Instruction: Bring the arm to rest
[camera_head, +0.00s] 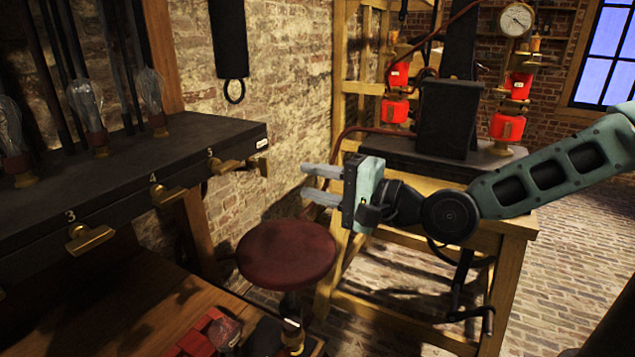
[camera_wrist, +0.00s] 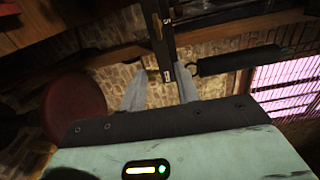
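My gripper (camera_head: 304,181) is at the centre of the head view, on the end of my pale green arm, which reaches in from the right. Its two grey fingers point left and stand apart with nothing between them. It hangs in the air, above and to the right of the round red stool (camera_head: 287,254) in the picture. In the wrist view my gripper (camera_wrist: 160,70) also shows two spread, empty fingers, with the dark bench end beyond them and the stool (camera_wrist: 74,108) to the left.
A dark bench (camera_head: 120,165) with numbered brass levers and glass bulbs runs along the left. A wooden table (camera_head: 516,229) carrying dark apparatus stands behind my arm. Red jars (camera_head: 395,111) stand farther back. A wooden surface (camera_head: 110,315) with red blocks is at lower left.

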